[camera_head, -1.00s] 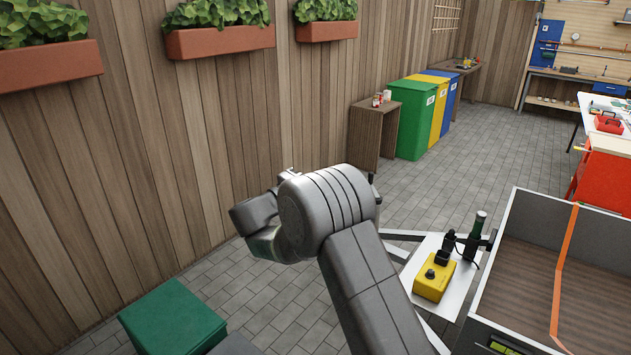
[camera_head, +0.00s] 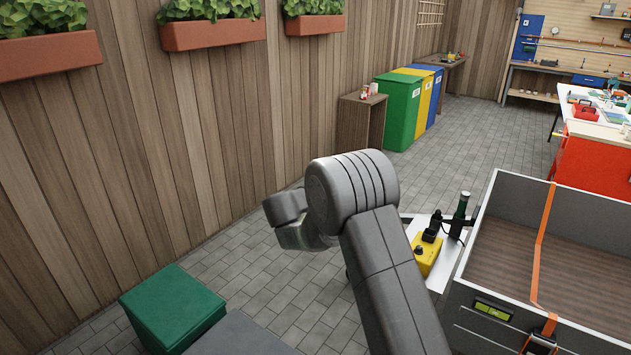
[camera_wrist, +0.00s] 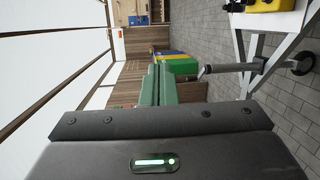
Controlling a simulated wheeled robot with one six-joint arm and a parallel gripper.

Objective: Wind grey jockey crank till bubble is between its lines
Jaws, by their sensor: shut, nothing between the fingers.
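In the wrist view, my gripper (camera_wrist: 157,68) has its two green fingers together with nothing between them. A grey crank handle (camera_wrist: 205,72) sticks out at the end of the jockey tube, just right of the fingers in the picture. It looks apart from them; the depth gap is unclear. The jockey wheel (camera_wrist: 301,65) is at the tube's other end. In the head view, the yellow-green level (camera_head: 492,310) sits on the trailer's front wall; its bubble is too small to read. My arm hides the gripper and crank there.
The grey trailer (camera_head: 590,208) with an orange strap stands at right. A yellow box (camera_head: 427,252) and a dark upright post (camera_head: 461,208) are on its drawbar. A green box (camera_head: 172,305) stands at lower left. Paved floor is clear towards the bins (camera_head: 403,110).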

